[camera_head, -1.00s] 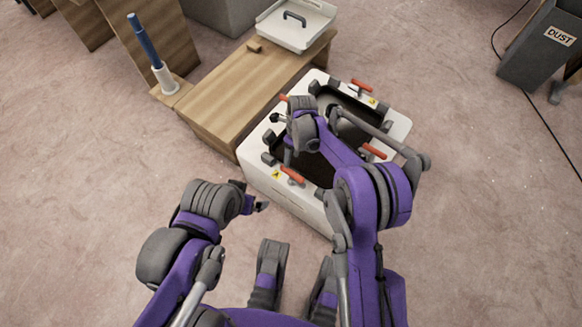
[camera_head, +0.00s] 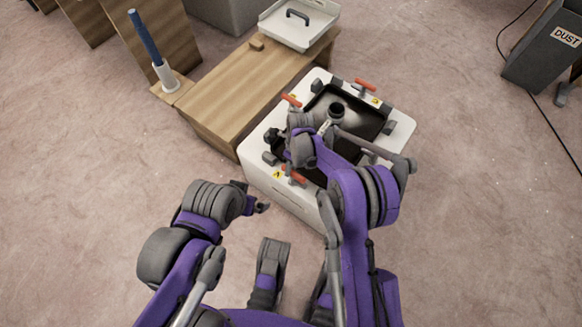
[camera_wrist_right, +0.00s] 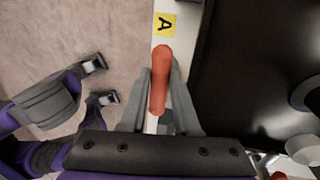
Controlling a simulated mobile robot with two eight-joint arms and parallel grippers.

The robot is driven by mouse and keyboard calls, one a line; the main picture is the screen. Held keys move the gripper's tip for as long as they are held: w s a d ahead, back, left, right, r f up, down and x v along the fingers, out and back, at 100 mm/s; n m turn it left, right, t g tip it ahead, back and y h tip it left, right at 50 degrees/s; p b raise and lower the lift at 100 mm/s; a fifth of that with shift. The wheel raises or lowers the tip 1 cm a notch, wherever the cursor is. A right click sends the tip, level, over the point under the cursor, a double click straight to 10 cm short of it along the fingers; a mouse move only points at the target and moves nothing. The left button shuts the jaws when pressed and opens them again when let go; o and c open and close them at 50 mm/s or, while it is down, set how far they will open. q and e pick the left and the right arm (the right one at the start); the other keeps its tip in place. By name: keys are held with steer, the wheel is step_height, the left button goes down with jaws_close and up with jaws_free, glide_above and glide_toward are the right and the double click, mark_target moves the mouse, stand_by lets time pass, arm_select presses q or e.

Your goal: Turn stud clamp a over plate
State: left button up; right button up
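Stud clamp a has an orange-red handle (camera_wrist_right: 161,80) beside a yellow label marked A (camera_wrist_right: 165,22) in the right wrist view. In the head view its handle (camera_head: 294,174) is on the white rim at the box's near left side. My right gripper (camera_wrist_right: 162,68) has one finger on each side of the handle, very close to it. I cannot tell whether the fingers press on it. The clamp's lower part and plate are mostly hidden. My left gripper (camera_head: 262,208) is open and empty, left of the box and apart from it.
The white box (camera_head: 262,185) has a dark recessed middle (camera_head: 360,108) with a round collar (camera_head: 337,110) and more red-handled clamps (camera_head: 365,84) on its rim. A wooden bench (camera_head: 235,90) adjoins it, with a white lid (camera_head: 300,25) behind.

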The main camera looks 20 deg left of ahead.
jaws_close()
steer(key=shift+n, duration=0.4)
steer(key=n, duration=0.3)
steer(key=shift+s+a+h, duration=0.15)
steer(key=shift+s+h, duration=0.1)
steer(key=shift+h, duration=0.15)
steer(key=n, duration=0.4)
steer(key=shift+s+n+h, duration=0.25)
steer(key=shift+n+h, duration=0.05)
steer(key=shift+h, duration=0.1)
steer(key=n, duration=0.4)
steer(key=shift+s+n+h, duration=0.3)
steer(key=shift+h, duration=0.1)
steer(key=n, duration=0.3)
steer(key=n+t, duration=0.1)
steer(key=shift+s+d+n, duration=0.25)
steer(key=shift+n, duration=0.15)
